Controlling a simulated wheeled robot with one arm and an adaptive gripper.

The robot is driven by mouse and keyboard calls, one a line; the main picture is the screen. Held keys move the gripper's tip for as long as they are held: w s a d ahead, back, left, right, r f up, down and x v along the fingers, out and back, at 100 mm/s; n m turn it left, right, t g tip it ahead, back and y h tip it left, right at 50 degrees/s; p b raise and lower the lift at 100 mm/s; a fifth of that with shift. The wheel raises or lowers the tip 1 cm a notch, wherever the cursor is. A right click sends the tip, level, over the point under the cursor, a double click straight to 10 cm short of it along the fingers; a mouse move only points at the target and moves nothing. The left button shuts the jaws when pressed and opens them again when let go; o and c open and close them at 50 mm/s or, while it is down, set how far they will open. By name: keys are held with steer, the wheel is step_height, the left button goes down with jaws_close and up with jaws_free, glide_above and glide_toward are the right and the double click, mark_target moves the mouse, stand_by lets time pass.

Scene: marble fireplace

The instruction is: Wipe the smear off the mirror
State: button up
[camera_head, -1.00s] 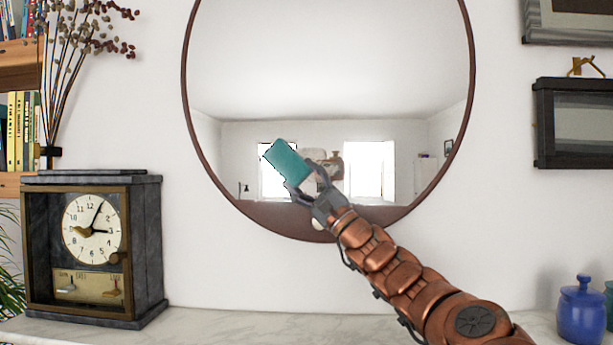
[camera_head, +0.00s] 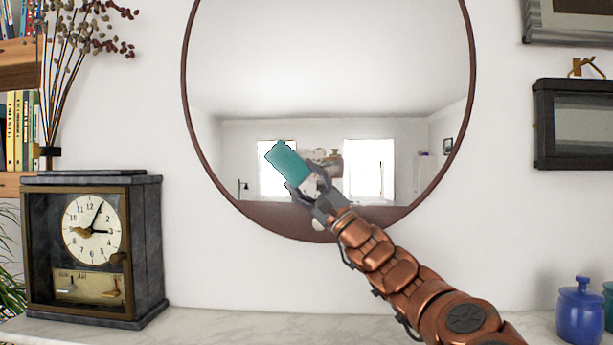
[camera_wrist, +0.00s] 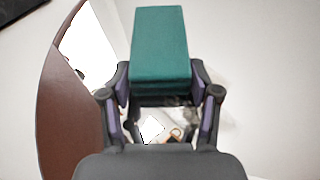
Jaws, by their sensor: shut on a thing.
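The round mirror (camera_head: 330,75) with a brown frame hangs on the white wall. It reflects a room with two bright windows. My gripper (camera_head: 304,181) is in front of the mirror's lower part, shut on a teal block-shaped sponge (camera_head: 286,160). The sponge is tilted, its far end pointing up and left. In the wrist view the sponge (camera_wrist: 160,45) sits between both fingers (camera_wrist: 160,90), with the mirror's brown frame (camera_wrist: 62,90) to the left. I cannot tell whether the sponge touches the glass. I cannot make out a smear on the glass.
A dark mantel clock (camera_head: 92,248) stands at the left on the marble shelf (camera_head: 240,325), below dried stems (camera_head: 70,75). A blue jar (camera_head: 580,310) stands at the right. A dark picture frame (camera_head: 575,122) hangs on the right wall. The shelf's middle is clear.

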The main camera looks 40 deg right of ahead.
mark_target(319, 179)
steer(key=shift+s+d, duration=1.25)
steer(key=shift+d, duration=0.1)
steer(key=s+d+p, duration=0.2)
steer(key=s+d, duration=0.2)
steer(key=d, duration=0.2)
steer(key=shift+s+d+f, duration=0.15)
steer(key=shift+s, duration=0.1)
steer(key=shift+w, duration=0.1)
steer(key=shift+w+a+b, duration=0.6)
steer(key=shift+w+a, duration=0.65)
steer(key=shift+a, duration=0.1)
steer(key=shift+w+a+h, duration=0.1)
steer(key=shift+h, duration=0.2)
steer(key=shift+w+a+b, duration=0.8)
steer(key=shift+w+a, duration=0.4)
steer(key=shift+a, duration=0.25)
steer(key=shift+w+a+b, duration=0.8)
steer(key=shift+w+a, duration=0.35)
steer(key=shift+a, duration=0.3)
